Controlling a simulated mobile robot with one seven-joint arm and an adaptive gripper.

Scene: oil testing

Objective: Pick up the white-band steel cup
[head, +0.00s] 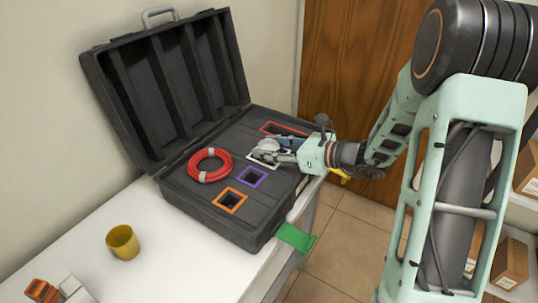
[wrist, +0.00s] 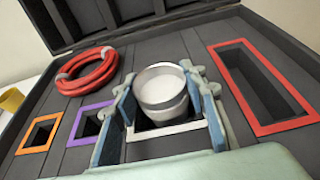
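The white-band steel cup (wrist: 162,92) is at the middle of the wrist view, with a metal rim and a pale inside. It is upright above or partly within the white-framed slot (wrist: 168,131) of the black case; its depth there cannot be told. My gripper (wrist: 161,95) has one finger on each side of the cup, both close against its wall, and looks shut on it. In the head view my gripper (head: 273,152) reaches in from the right over the case, and the cup (head: 268,145) shows partly behind its fingers.
The open black case (head: 180,200) stands on a white table (head: 135,205). A red hose coil (head: 209,165), orange-framed slot (head: 230,200), purple-framed slot (head: 252,177) and red-framed slot (wrist: 262,87) surround the cup. A yellow cup (head: 122,242) stands left on the table.

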